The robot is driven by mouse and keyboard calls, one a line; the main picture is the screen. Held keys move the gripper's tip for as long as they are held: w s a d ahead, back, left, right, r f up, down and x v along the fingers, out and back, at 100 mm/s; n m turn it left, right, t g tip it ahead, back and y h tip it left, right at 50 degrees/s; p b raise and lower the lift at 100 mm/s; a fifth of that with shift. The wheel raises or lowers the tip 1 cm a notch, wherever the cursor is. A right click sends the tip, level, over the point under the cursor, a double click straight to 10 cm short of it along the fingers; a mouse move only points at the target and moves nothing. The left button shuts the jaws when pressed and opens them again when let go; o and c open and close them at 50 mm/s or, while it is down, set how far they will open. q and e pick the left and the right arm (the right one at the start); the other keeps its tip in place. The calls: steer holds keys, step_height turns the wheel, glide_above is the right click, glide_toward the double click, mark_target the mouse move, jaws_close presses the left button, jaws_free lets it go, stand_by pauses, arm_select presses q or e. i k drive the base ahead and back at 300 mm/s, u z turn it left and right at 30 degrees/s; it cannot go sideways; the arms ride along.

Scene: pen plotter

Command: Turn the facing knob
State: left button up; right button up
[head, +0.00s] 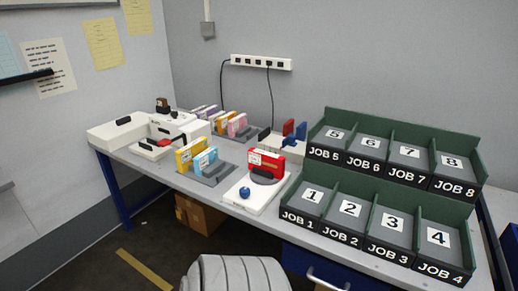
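A round blue knob (244,192) sits near the front of a white base plate (262,207) on the table. A red block-like part (266,163) with a white label stands behind it on a dark round piece on the same plate. I cannot tell which part is the facing knob; the blue one faces the front. No gripper of mine shows in this view. Nothing is seen touching the blue knob or the red part.
Green-backed job trays (330,201) fill the table's right side. Yellow and blue boxes (190,157) stand left of the white plate, with a white machine (115,132) at the far left. A grey ribbed shape (236,275) stands before the table.

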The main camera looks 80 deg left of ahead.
mark_target(244, 192)
steer(key=u, duration=0.6)
steer(key=i, duration=0.75)
steer(key=u, duration=0.85)
